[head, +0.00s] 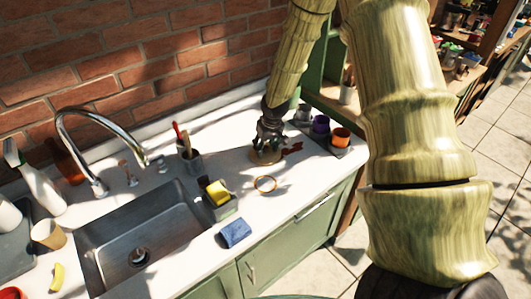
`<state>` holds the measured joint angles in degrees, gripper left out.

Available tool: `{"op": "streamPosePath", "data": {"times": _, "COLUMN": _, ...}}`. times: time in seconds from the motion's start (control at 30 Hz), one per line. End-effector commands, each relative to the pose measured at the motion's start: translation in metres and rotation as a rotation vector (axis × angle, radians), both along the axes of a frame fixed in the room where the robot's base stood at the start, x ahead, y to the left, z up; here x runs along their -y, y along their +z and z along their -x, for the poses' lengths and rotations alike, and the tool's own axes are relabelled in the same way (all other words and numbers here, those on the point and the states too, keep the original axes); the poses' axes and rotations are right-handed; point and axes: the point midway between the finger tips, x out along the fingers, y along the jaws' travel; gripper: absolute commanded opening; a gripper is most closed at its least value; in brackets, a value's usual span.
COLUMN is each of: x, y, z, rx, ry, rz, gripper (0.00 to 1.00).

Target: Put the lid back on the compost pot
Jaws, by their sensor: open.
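My gripper (268,138) is open and points down at the far right part of the white counter. Just below it is a round tan, wooden-looking piece (263,158), which may be the lid. The fingers partly cover it, and I cannot tell whether they touch it. A thin golden ring (265,177) shows on the counter just in front of that piece. It may be the rim of the compost pot, but I cannot tell for sure. My gripper is behind this ring.
Grey, purple and orange cups (340,138) stand right of my gripper, with a red item (292,148) nearer. A brick wall stands behind.

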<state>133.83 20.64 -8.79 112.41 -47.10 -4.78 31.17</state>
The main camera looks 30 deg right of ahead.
Motion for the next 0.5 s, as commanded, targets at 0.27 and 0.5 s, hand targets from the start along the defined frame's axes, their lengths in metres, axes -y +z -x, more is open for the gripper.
{"op": "streamPosePath", "data": {"times": 0.27, "x": 0.0001, "y": -0.0001, "z": 0.0002, "rx": 0.0, "ry": 0.0, "rz": 0.0, "gripper": 0.17}}
{"op": "streamPosePath", "data": {"times": 0.5, "x": 0.0001, "y": 0.0002, "z": 0.0002, "rx": 0.0, "ry": 0.0, "rz": 0.0, "gripper": 0.0}}
